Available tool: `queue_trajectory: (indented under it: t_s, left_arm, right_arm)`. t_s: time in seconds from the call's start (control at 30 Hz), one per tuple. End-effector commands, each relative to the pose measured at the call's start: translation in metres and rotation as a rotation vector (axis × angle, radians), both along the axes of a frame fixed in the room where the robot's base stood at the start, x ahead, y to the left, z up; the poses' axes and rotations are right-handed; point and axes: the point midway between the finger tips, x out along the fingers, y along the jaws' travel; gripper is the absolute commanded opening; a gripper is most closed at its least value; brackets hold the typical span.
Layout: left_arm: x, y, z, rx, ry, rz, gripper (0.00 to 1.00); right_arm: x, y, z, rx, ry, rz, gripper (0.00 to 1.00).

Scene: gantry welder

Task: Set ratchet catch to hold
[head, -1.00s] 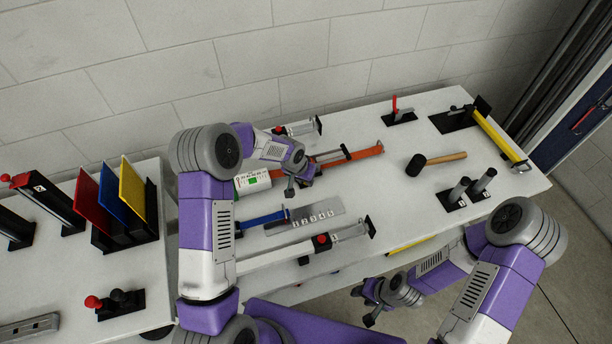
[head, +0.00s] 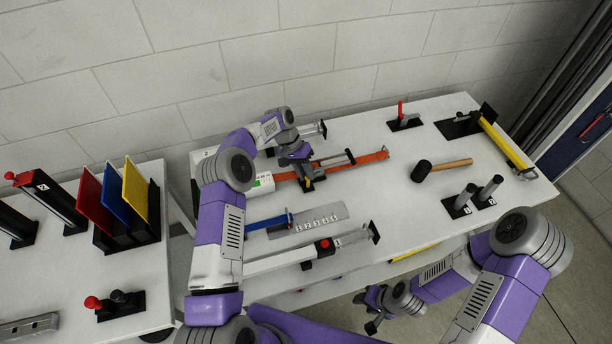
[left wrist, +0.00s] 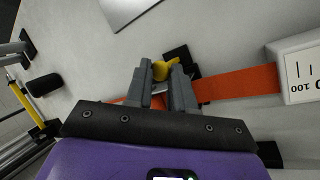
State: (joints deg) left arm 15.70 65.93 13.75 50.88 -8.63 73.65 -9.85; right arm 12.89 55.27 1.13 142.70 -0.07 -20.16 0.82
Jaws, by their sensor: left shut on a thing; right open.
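An orange strap (head: 372,157) runs across the workbench, with a dark ratchet with a bar (head: 333,160) on it. My left gripper (head: 306,180) points down at the strap's left part. In the left wrist view its two fingers (left wrist: 161,72) are closed on a small yellow knob (left wrist: 159,69), which I take to be the ratchet catch. A black part (left wrist: 178,54) sits beside the knob, and the orange strap (left wrist: 235,85) passes behind the fingers. My right gripper (head: 377,312) is open and empty, low in front of the bench.
A white gauge box (left wrist: 302,72) stands at the strap's end. A numbered grey plate (head: 335,213), a blue-handled tool (head: 270,221) and a long bar with a red knob (head: 290,258) lie nearer. A mallet (head: 423,171) lies to the right.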

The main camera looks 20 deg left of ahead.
Motion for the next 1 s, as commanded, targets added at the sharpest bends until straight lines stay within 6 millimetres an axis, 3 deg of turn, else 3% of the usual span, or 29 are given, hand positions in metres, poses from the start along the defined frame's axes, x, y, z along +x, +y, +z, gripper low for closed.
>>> queue_trajectory:
  t_s: [0.7,0.73,0.87,1.0]
  left_arm:
    - [0.0026,0.0010,0.0000,-0.021,0.032,0.000,0.00]
    - [0.0026,0.0010,0.0000,-0.021,0.032,0.000,0.28]
    - [0.0026,0.0012,-0.0001,-0.021,0.032,0.000,0.48]
    - [0.0025,0.0020,-0.0006,-0.019,0.032,0.000,0.49]
  right_arm:
    - [0.0001,0.0000,-0.0054,0.000,0.000,0.000,0.43]
    - [0.0001,0.0000,-0.0054,0.000,0.000,0.000,0.43]
    - [0.0001,0.0000,-0.0054,0.000,0.000,0.000,0.43]
    - [0.0001,0.0000,-0.0055,0.000,0.000,0.000,0.43]
